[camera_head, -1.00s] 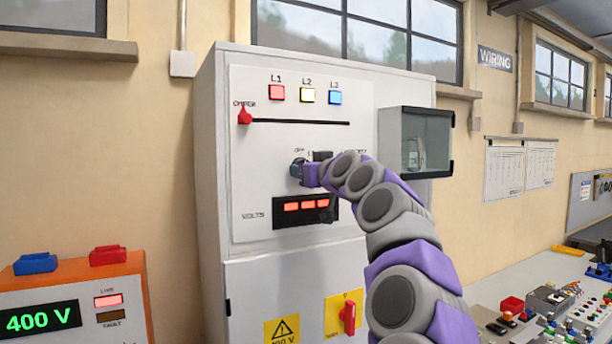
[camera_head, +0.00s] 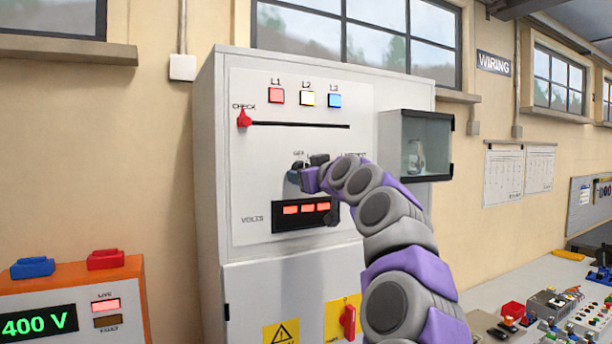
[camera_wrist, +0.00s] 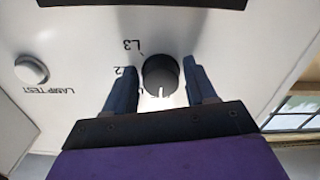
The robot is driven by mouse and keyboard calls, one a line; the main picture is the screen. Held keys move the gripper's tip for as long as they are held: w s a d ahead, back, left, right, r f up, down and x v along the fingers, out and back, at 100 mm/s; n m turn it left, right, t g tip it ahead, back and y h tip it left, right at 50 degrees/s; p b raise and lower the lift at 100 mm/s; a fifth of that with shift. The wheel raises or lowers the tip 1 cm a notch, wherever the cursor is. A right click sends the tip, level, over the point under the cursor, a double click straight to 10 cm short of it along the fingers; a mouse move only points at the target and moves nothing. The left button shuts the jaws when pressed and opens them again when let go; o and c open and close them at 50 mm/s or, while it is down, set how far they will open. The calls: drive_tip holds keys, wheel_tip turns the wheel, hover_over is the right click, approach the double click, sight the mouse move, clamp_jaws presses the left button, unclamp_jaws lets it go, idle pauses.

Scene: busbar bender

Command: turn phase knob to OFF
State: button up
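The phase knob (camera_wrist: 160,74) is round and black on the white panel, seen upside down in the wrist view. Its white pointer mark points down in that picture, toward my gripper's body. Labels L3 and L2 show on its left; the label under the pointer is hidden by my gripper. My gripper (camera_wrist: 158,72) is open, with one dark finger on each side of the knob. A gap shows on the left; the right finger is close, and contact is unclear. In the head view my gripper (camera_head: 305,169) is at the knob under the OFF label and largely hides it.
The lamp test button (camera_wrist: 31,69) is beside the knob. A red voltage display (camera_head: 305,214) lies below, the red check slider (camera_head: 244,118) above left. An open-looking glass-fronted box (camera_head: 427,145) juts out right of my arm.

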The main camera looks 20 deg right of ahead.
drive_tip(key=shift+o, duration=1)
drive_tip(key=shift+s, duration=0.1)
drive_tip(key=s, duration=1.7)
drive_tip(key=shift+s+d+b, duration=0.2)
drive_tip(key=shift+d+b, duration=0.25)
